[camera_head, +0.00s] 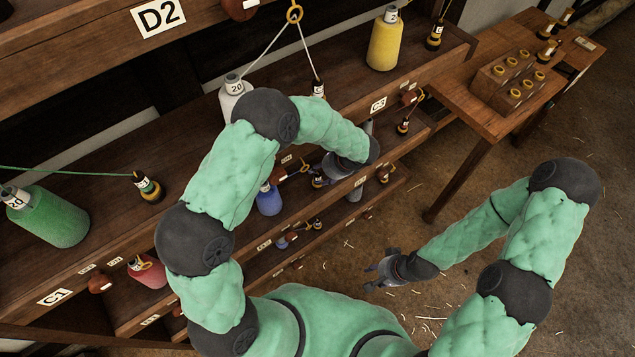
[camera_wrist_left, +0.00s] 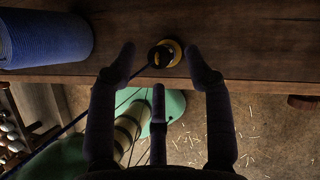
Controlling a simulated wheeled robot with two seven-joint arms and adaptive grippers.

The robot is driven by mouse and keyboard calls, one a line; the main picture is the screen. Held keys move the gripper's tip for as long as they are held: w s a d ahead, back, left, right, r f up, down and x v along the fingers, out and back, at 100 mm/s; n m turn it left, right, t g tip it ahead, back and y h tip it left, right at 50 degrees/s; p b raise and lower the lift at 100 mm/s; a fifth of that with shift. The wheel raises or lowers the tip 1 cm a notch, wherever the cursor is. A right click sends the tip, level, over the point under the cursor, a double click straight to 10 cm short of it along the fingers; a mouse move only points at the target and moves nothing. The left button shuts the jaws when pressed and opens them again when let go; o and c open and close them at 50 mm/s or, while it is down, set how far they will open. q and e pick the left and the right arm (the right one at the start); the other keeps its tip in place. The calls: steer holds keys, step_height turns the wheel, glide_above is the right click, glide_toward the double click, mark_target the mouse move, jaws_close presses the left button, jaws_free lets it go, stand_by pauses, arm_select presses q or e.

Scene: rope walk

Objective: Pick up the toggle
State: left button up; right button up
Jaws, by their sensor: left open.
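In the left wrist view a toggle (camera_wrist_left: 165,53) with a dark end and a yellow ring stands at the edge of a wooden shelf (camera_wrist_left: 265,42). A dark cord runs from it toward the lower left. My left gripper (camera_wrist_left: 160,62) is open, with its fingertips to the left, right and below the toggle; I cannot tell whether any touch it. In the head view my left gripper (camera_head: 335,168) is at the middle shelf, beside a small toggle (camera_head: 317,182). My right gripper (camera_head: 380,270) hangs over the floor, away from the shelves; its jaw state is unclear.
A blue spool (camera_head: 268,200) stands left of the left gripper and also shows in the left wrist view (camera_wrist_left: 45,37). A side table (camera_head: 478,118) is at the right.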

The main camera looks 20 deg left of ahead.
arm_select(q)
steer(key=shift+x, duration=0.95)
jaws_close()
steer(key=shift+r, duration=0.15)
